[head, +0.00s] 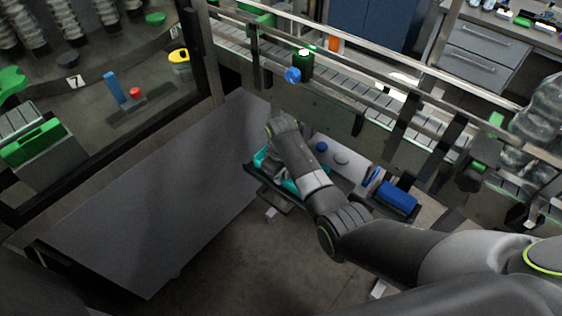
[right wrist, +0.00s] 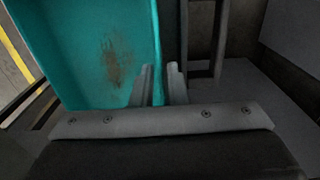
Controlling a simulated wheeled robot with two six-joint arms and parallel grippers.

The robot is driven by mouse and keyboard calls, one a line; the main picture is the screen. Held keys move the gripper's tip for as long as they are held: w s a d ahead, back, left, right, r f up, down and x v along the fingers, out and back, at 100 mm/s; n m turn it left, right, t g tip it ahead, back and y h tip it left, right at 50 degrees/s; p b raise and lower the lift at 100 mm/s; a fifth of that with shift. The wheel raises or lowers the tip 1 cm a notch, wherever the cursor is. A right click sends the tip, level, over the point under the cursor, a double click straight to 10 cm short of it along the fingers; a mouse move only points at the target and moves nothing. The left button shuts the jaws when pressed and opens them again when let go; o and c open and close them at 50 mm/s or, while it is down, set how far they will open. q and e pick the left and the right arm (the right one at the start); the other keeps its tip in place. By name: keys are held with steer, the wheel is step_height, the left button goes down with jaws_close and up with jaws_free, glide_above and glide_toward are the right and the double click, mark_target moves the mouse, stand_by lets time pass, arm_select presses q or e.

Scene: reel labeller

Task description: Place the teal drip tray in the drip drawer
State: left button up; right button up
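The teal drip tray (head: 262,157) shows in the head view beneath my right gripper, which covers much of it. It lies in or just over a dark, open drawer-like frame (head: 267,190) below the conveyor; I cannot tell whether it rests on the bottom. In the right wrist view the tray (right wrist: 85,50) fills the upper left, with a brown stain on its floor. My right gripper (right wrist: 160,75) has one finger inside and one outside the tray's side wall, closed on it with a narrow gap. My left gripper is not in view.
A grey table (head: 150,190) with a clear top stands at the left. A blue block (head: 397,196) sits on a dark holder right of my right arm.

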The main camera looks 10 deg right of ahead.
step_height(320, 180, up, 11)
steer(key=b, duration=0.1)
stand_by(0.6)
